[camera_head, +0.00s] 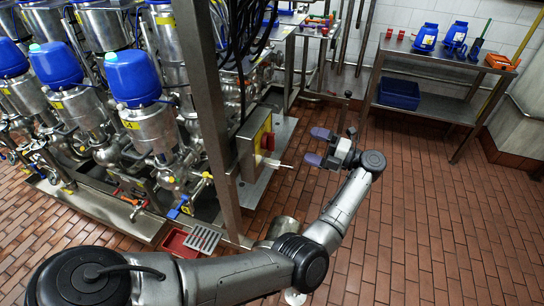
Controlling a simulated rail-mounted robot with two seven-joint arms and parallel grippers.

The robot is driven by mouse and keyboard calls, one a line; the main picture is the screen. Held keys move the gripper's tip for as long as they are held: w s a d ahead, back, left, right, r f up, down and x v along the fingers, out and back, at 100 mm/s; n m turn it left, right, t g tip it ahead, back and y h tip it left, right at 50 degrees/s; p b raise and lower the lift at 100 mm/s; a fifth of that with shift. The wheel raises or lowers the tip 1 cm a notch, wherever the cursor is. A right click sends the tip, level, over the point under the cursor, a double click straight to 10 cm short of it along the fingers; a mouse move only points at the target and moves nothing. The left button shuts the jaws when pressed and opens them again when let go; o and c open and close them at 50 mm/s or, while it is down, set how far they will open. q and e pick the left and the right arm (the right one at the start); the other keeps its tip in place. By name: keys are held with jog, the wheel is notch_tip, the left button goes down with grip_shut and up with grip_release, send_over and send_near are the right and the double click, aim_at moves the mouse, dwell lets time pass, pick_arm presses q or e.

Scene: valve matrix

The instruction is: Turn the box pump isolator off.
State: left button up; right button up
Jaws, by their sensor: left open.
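A grey box with a yellow face (256,144), which looks like the box pump isolator, is fixed beside the steel post. A small red handle (268,141) sits on its face; its exact angle is too small to tell. My left gripper (316,146) is open and empty to the right of the box, with its purple fingertips pointing left toward it. A clear gap lies between the fingertips and the red handle. My right gripper is not in view.
The steel post (207,110) stands just left of the box. Steel valves with blue tops (133,77) crowd the left. A red tray (182,243) lies on the floor. A steel bench (440,62) holds blue containers and a blue crate (399,93). The tiled floor at right is clear.

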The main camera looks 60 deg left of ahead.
aim_at(272, 150)
pick_arm(q)
jog(key=shift+n+g+h, duration=0.3)
jog(key=shift+g+h, duration=0.1)
jog(key=shift+h, duration=0.4)
jog(key=x, duration=0.4)
jog(key=f+b+x, duration=0.1)
jog(key=x, duration=0.8)
jog(key=shift+s+d+f, duration=0.2)
jog(key=shift+s+d, duration=0.15)
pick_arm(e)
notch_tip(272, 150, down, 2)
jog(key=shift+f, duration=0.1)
pick_arm(q)
jog(key=shift+c, duration=0.5)
